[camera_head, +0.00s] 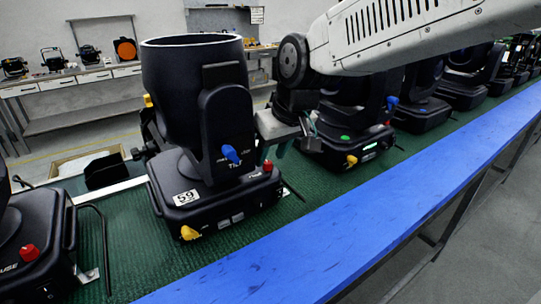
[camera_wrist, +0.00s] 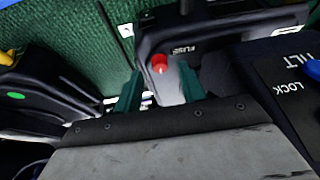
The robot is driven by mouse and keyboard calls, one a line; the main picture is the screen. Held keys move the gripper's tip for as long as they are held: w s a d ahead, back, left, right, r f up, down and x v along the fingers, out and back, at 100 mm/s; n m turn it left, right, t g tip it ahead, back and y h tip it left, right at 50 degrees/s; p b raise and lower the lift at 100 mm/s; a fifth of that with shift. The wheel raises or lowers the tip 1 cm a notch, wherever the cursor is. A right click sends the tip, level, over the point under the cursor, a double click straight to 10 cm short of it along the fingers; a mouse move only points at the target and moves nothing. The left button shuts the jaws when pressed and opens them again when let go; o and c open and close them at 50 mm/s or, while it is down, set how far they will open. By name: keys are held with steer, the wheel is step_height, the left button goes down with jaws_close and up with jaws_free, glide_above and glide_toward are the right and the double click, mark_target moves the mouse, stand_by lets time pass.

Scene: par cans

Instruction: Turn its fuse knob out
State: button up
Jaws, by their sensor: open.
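The red fuse knob (camera_head: 267,165) sits on the right end of the base of the black par can labelled 59 (camera_head: 201,105). In the wrist view the knob (camera_wrist: 159,63) shows beside the word FUSE, ahead of and between the two teal fingers. My gripper (camera_head: 274,150) is just above and to the right of the knob in the head view. I cannot tell how far the fingertips are from the knob.
A blue tilt lock knob (camera_head: 230,153) and a yellow knob (camera_head: 189,233) are on the same fixture. More black fixtures stand on the green mat (camera_head: 300,206) at both sides. A blue rail (camera_head: 330,255) runs along the front. Workbenches (camera_head: 70,82) stand behind.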

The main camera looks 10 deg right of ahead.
steer(key=v, duration=0.6)
steer(key=shift+r, duration=0.2)
steer(key=shift+s, duration=0.1)
steer(key=n+g, duration=0.1)
steer(key=n, duration=0.2)
steer(key=w+d+n+g+y, duration=0.1)
steer(key=n, duration=0.2)
steer(key=w+f+n+g+y, duration=0.1)
steer(key=n, duration=0.2)
steer(key=shift+w+d, duration=0.2)
steer(key=shift+d, duration=0.1)
steer(key=x, duration=0.7)
steer(key=shift+w, duration=0.1)
jaws_close()
